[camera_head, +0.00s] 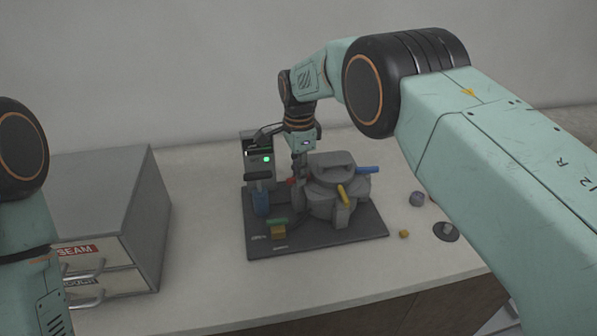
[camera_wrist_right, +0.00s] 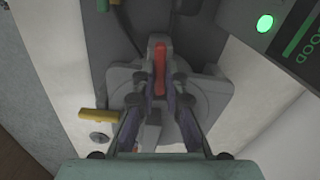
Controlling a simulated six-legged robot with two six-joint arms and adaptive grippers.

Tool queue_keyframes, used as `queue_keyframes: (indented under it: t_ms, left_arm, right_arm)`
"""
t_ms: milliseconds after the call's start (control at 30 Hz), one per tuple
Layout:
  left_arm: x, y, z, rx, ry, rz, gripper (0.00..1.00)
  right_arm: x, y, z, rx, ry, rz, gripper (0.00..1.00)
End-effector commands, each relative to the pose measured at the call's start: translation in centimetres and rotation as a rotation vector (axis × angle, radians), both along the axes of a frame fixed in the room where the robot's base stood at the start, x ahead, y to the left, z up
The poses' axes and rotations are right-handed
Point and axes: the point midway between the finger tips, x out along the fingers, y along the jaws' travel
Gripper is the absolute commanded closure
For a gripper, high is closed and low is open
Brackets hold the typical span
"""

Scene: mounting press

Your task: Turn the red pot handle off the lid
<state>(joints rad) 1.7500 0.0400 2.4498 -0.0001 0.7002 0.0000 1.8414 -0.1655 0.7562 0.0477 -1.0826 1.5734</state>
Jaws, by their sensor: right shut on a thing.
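The grey pot (camera_head: 322,205) of the mounting press stands on a dark base plate (camera_head: 350,238), with its grey lid (camera_head: 330,165) on top. The red pot handle (camera_head: 291,181) shows as a small spot at the lid's left side. In the right wrist view the red handle (camera_wrist_right: 159,66) lies between the fingers of my right gripper (camera_wrist_right: 160,84), which is shut on it. In the head view my right gripper (camera_head: 298,172) points down at the lid's left edge and partly hides the handle. My left gripper is out of view.
A grey drawer cabinet (camera_head: 105,215) is at left. Small loose parts, including a round one (camera_head: 417,198), lie at right.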

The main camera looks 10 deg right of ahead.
Motion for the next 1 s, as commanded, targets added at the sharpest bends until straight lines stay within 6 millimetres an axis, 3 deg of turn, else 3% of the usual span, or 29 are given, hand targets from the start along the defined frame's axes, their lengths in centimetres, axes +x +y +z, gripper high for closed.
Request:
queue_keyframes:
  t_ms: [533,1000]
  left_arm:
    - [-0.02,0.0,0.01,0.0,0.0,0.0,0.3]
    - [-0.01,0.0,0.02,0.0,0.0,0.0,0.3]
  right_arm:
    - [0.08,0.26,0.3,0.003,-0.003,0.061,1.0]
    - [0.09,0.32,0.36,0.004,-0.004,0.444,1.0]
